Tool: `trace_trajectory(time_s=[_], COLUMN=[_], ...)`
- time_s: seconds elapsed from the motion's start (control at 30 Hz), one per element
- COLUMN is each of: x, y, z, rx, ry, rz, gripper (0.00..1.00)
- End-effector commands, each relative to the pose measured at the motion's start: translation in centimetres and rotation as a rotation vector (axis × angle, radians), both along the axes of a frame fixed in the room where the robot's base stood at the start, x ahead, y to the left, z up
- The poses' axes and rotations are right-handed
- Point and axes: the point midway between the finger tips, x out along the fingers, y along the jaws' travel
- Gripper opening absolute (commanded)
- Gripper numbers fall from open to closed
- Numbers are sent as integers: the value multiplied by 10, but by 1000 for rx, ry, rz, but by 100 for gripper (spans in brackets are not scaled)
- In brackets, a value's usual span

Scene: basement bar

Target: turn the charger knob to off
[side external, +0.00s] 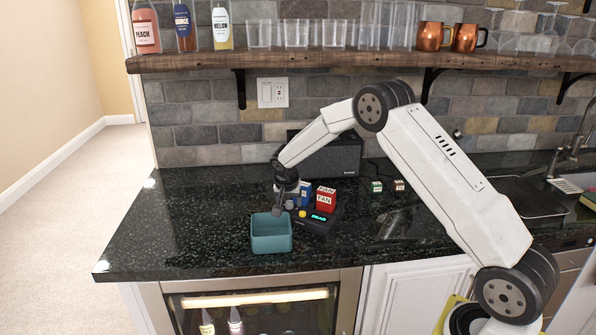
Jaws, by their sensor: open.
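A black charger (313,227) sits on the dark counter, with a small lit green display (318,217) that seems to read "DEAD". A round yellow part (302,213) on its front left may be the knob; its setting is too small to read. A red block labelled "FAN" (326,198) and a blue block (305,193) stand upright at the back of the charger. My gripper (284,207) is open and points down, just left of the yellow part and behind the teal bin. Its fingertips are small and dark here, and I cannot tell if they touch anything.
The teal open bin (271,242) stands just in front of the gripper. A black speaker (338,160) is behind the charger. Two small blocks, one green and white (376,186), one brown and white (399,185), sit right. The counter's left side is clear. A wooden shelf (330,62) runs above.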

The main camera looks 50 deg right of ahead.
Motion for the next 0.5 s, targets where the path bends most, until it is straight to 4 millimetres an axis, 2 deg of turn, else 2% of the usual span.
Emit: trace_trajectory(time_s=[0.23, 0.27, 0.4, 0.47, 0.5], x=[0, 0, 0, 0, 0], y=[0, 0, 0, 0, 0], z=[0, 0, 0, 0, 0], rx=[0, 0, 0, 0, 0], ry=[-1, 0, -1, -1, -1], rz=[0, 0, 0, 0, 0], gripper=[70, 63, 19, 0, 0])
